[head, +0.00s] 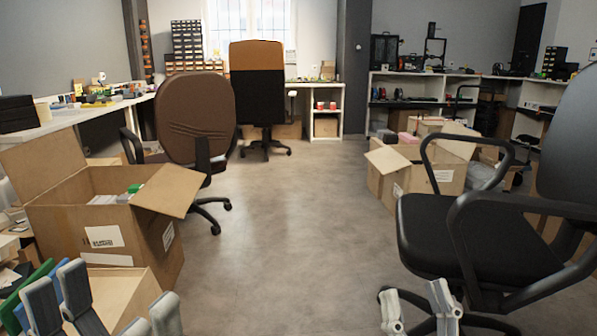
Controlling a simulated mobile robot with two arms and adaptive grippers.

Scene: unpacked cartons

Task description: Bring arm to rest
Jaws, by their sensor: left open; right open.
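My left gripper (104,306) shows at the bottom left corner, with grey fingers spread wide apart and pointing up. It is open, in front of a low cardboard box (128,292), and I see nothing held between its fingers. My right gripper (418,309) shows at the bottom edge, right of the middle, with pale fingers apart. It is open and empty, in front of the base of a black office chair (470,238). The lower parts of both grippers and most of both arms are out of view.
An open carton (75,215) stands at the left, near a brown chair (195,110). More open cartons (420,175) stand at the right. A black-and-tan chair (257,90) stands at the back. A white desk (75,115) lines the left wall. The middle floor (290,220) is clear.

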